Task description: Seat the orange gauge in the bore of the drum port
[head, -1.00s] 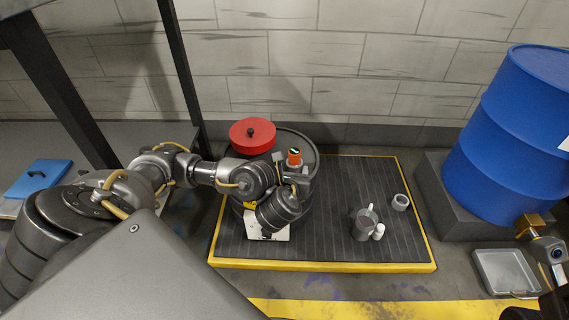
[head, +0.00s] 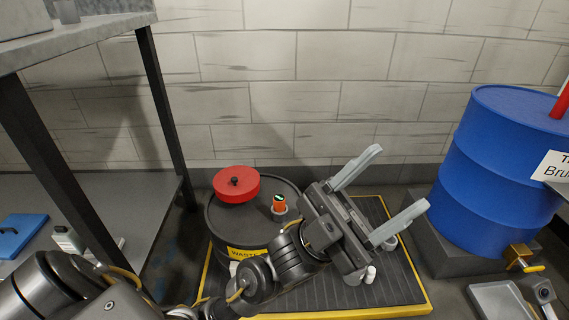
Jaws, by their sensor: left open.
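The orange gauge (head: 279,202), with a dark green top, stands nearly upright at the drum port (head: 281,214), a pale ring on the lid of the dark waste drum (head: 228,224). Its lower part is inside or behind the ring; I cannot tell how deep it sits. My left gripper (head: 402,177) is open and empty, to the right of the gauge and apart from it. Its two pale fingers point up and right.
A red lid (head: 236,185) with a black knob lies on the drum's back left. The yellow-edged pallet (head: 408,277) holds small grey containers, partly hidden by my left gripper. A blue drum (head: 497,155) with a brass tap stands right, a metal tray (head: 495,297) below.

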